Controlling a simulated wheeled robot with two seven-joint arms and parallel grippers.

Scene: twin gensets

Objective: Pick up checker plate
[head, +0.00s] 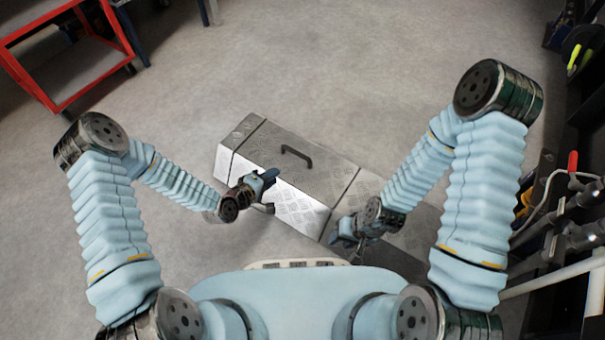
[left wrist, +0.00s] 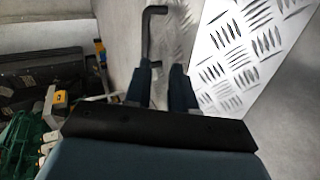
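The checker plate (head: 322,172) is a grey diamond-patterned metal panel with a black bar handle (head: 297,155), lying on top of a long metal box. The handle also shows in the left wrist view (left wrist: 147,32), beyond the fingertips. My left gripper (head: 270,177) is over the near edge of the plate, short of the handle. In the left wrist view its two dark blue fingers (left wrist: 161,72) are apart with nothing clearly held; the left finger overlaps the handle's near end in the picture. My right gripper (head: 343,236) is low near the box's right part; its fingers are too small to read.
The box's bright near side (head: 290,204) faces me. A red cart (head: 85,95) stands at the upper left. Dark shelving with tools and hoses (head: 570,215) lines the right edge. The grey floor (head: 330,70) beyond the box is clear.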

